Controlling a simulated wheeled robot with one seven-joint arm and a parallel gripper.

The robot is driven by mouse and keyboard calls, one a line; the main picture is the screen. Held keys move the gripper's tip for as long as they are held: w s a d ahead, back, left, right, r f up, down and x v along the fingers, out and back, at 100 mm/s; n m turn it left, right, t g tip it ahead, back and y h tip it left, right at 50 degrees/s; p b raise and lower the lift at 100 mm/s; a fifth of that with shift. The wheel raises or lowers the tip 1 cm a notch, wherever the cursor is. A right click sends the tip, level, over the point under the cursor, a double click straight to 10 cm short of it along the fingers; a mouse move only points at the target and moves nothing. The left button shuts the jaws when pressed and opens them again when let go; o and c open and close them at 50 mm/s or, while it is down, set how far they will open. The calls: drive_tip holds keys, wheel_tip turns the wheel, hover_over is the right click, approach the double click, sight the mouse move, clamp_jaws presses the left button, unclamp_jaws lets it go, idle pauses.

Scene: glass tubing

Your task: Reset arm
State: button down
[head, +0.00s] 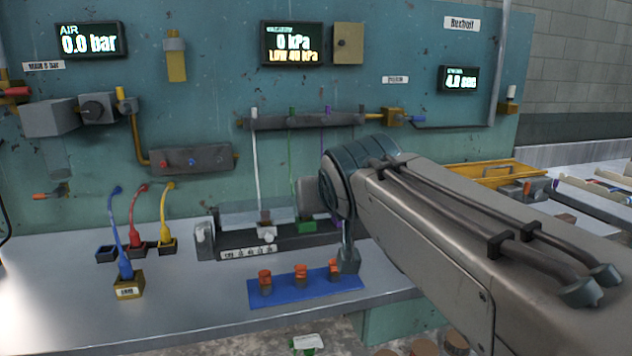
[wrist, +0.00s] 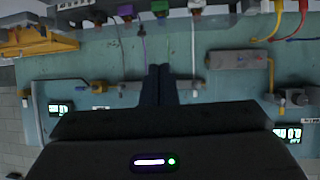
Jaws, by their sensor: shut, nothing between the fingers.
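My gripper (wrist: 158,72) shows in the wrist view, with its two dark fingers together and nothing between them. The wrist picture is upside down, and the fingers stand out against the teal panel, among the hanging tubes. In the head view my arm reaches in from the right and its front end stands before the panel and bench. There the fingertips cannot be made out behind the arm.
A blue rack (head: 290,289) with several orange-capped pieces lies on the bench near my arm. A clear-walled tray (head: 233,243) stands behind it. Blue, red and yellow tubes (head: 122,235) stand at left. A rail (head: 305,122) carries hanging tubes. A yellow tray (head: 480,172) is at right.

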drive_tip(key=s+d+f+m+g+p, duration=0.1)
drive_tip(key=s+d+f+g+p, duration=0.3)
drive_tip(key=s, duration=0.5)
drive_tip(key=s+d+f+m+g+h+p, duration=0.1)
drive_tip(key=s+d+f+g+p, duration=0.4)
drive_tip(key=s+d+f+p, duration=0.2)
drive_tip(key=s+d+p, duration=0.1)
drive_tip(key=d+p, duration=0.1)
drive_tip(key=shift+s+h+p, duration=0.3)
drive_tip(key=shift+s, duration=0.1)
drive_tip(key=shift+a, duration=0.15)
